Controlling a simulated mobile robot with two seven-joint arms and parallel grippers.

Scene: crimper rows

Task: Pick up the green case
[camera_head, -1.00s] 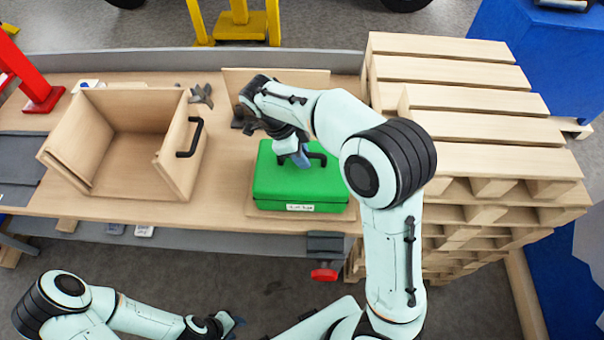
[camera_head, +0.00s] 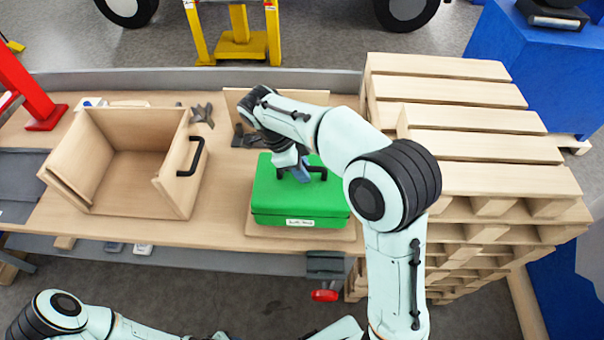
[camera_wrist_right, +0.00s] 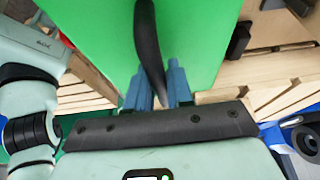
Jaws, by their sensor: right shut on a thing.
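The green case (camera_head: 290,200) is at the right part of the workbench, above or on a thin wooden board (camera_head: 250,232); I cannot tell if it touches the board. It has a black handle (camera_head: 316,170) on top and a small white label at its front. My right gripper (camera_head: 302,172) is over the case, shut on the handle. In the right wrist view the blue fingers (camera_wrist_right: 159,90) close on both sides of the black handle (camera_wrist_right: 147,40), with the green case (camera_wrist_right: 85,35) behind. My left arm shows at the lower left, but its gripper is not clearly in view.
An open wooden box (camera_head: 130,165) with a black handle stands left on the workbench (camera_head: 225,200). Stacked pallets (camera_head: 470,150) stand close right of the case. A red-knobbed vise (camera_head: 325,275) is at the front edge. A dark tool lies behind the case.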

